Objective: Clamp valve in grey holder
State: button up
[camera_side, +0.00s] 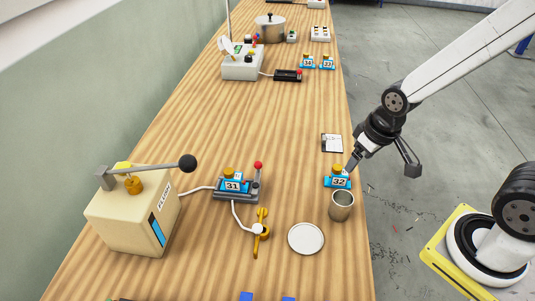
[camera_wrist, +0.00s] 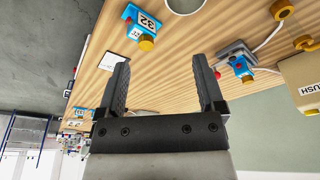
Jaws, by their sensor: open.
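A grey holder (camera_side: 249,197) stands mid-table in the side view, with a lever topped by a red ball at its right end. A blue valve (camera_side: 233,185) marked 31, with an orange knob, sits in it; I cannot tell whether it is clamped. The holder (camera_wrist: 236,50) also shows at upper right in the wrist view. Another blue valve (camera_side: 338,181) marked 32 stands near the table's right edge and shows at upper left in the wrist view (camera_wrist: 140,27). My gripper (camera_side: 382,168) is open and empty at the table's right edge, its left finger close to valve 32. My gripper (camera_wrist: 160,62) shows both fingers spread.
A metal cup (camera_side: 341,207) stands just in front of valve 32, and a white plate (camera_side: 306,239) lies left of it. A beige box (camera_side: 130,215) with a black-ball lever stands at left. Valves 34 (camera_side: 307,62) and 33 (camera_side: 327,63) stand farther back.

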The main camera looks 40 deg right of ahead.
jog(key=shift+w, duration=0.15)
jog(key=c, duration=0.7)
jog(key=shift+w+a+r, duration=0.1)
jog(key=shift+w, duration=0.15)
grip_shut()
jog(key=w+a+r+n+g, duration=0.1)
jog(key=w+a+n, duration=0.15)
jog(key=w, duration=0.55)
jog(key=w+a+r+n+g, duration=0.1)
jog(key=w+a+r, duration=0.15)
jog(key=w, duration=0.65)
jog(key=w+a+f+n+g+h, duration=0.1)
jog(key=w+a+f+n+g, duration=0.1)
jog(key=w+a, duration=0.9)
jog(key=shift+a+n+g, duration=0.4)
jog(key=shift+a+n, duration=0.15)
jog(key=shift+n, duration=0.1)
jog(key=shift+f, duration=0.1)
